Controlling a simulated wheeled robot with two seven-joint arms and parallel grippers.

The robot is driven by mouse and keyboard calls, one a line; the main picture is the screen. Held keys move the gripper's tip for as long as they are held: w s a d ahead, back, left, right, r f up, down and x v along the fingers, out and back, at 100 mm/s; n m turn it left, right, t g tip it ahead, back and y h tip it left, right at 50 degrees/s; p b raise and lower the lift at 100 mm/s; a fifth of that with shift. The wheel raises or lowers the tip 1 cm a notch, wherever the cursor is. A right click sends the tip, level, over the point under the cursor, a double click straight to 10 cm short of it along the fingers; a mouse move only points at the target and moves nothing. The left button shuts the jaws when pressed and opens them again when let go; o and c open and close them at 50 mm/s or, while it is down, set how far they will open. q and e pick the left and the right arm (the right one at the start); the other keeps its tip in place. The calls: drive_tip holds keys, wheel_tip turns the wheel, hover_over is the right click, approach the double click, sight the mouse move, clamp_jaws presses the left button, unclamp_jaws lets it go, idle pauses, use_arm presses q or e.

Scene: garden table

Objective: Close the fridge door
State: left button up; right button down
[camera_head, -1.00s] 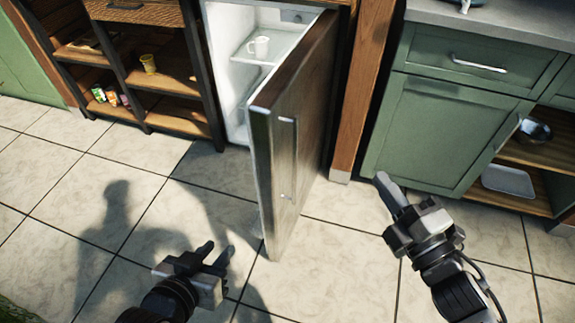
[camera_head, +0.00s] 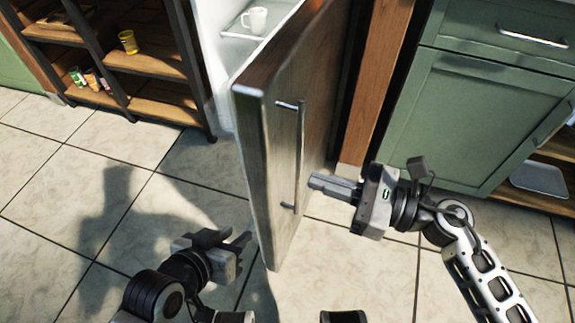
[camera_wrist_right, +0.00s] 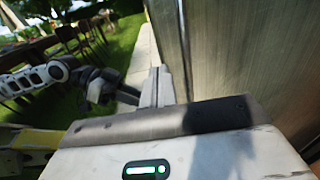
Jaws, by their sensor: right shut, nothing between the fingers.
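The fridge door (camera_head: 268,170) stands wide open, its edge towards me and its outer face with a long metal handle (camera_head: 299,150) to the right. The fridge interior (camera_head: 212,70) shows behind it, with a white mug (camera_head: 254,20) on a shelf. My right gripper (camera_head: 313,182) is shut and empty, on the outer side of the door, just right of the handle's lower part. In the right wrist view the door face (camera_wrist_right: 245,50) rises close beside the gripper fingers (camera_wrist_right: 157,88); I cannot tell if they touch. My left gripper (camera_head: 240,240) is open and empty, left of the door's lower edge.
A wooden shelf unit (camera_head: 150,60) with a yellow cup (camera_head: 128,42) and small jars stands left of the fridge. A wooden post (camera_head: 380,80) and green cabinet (camera_head: 470,110) stand to the right. The tiled floor (camera_head: 110,190) is clear.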

sight(270, 165)
drive_tip(key=x, duration=0.6)
drive_tip(key=shift+w+a, duration=0.15)
drive_tip(key=shift+a, duration=0.2)
